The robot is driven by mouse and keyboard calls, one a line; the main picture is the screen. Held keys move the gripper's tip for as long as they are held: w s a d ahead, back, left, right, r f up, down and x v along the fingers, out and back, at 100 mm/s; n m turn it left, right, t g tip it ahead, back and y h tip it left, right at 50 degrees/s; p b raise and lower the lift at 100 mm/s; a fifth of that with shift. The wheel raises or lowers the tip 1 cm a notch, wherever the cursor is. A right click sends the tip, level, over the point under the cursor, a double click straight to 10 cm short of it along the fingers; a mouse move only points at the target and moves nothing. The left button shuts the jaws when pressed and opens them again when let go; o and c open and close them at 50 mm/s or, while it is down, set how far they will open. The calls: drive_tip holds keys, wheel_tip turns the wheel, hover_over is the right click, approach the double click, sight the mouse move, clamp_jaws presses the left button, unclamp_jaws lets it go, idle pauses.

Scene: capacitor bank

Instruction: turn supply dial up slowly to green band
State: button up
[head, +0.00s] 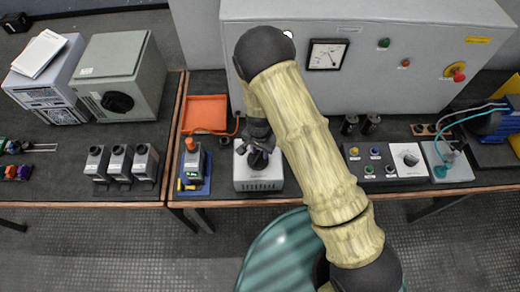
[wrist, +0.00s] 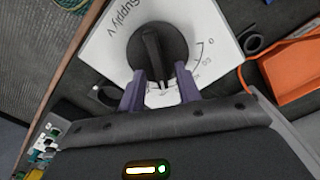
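The supply dial (wrist: 152,50) is a round black knob with a raised grip bar, on a white face marked "Supply V" with a scale. In the head view, its light grey supply unit (head: 258,183) stands on the bench, and my gripper (head: 262,152) is over it, hiding the dial. In the wrist view my gripper's two purple fingers (wrist: 160,88) are apart, at the near side of the knob, with a gap between them. Contact with the knob cannot be told. A panel meter (head: 327,54) has a white face; its green band is too small to make out.
An orange tray (head: 205,113) lies left of the unit, and a small grey meter in a blue base (head: 194,163) stands beside it. A button panel (head: 384,164) is to the right. The large grey cabinet (head: 400,88) stands behind, with a red emergency button (head: 458,73).

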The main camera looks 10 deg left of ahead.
sight(261, 154)
drive_tip(key=shift+s+a, duration=0.1)
drive_tip(key=shift+s, duration=0.2)
clamp_jaws()
drive_tip(key=shift+d+m, duration=0.2)
drive_tip(key=shift+m, duration=1.8)
drive_tip(key=shift+w, duration=0.2)
drive_tip(key=shift+c, duration=1.1)
unclamp_jaws()
drive_tip(key=shift+w, duration=0.1)
drive_tip(key=shift+o, duration=1.1)
drive_tip(key=shift+d, duration=0.2)
drive_tip(key=shift+a, duration=0.2)
drive_tip(key=shift+s+a+r, duration=0.1)
drive_tip(key=shift+s+r, duration=0.1)
drive_tip(key=shift+r, duration=0.15)
wheel_tip(261, 154, up, 17)
drive_tip(key=b, duration=0.1)
drive_tip(key=shift+d+b, duration=0.25)
drive_tip(key=shift+b, duration=0.05)
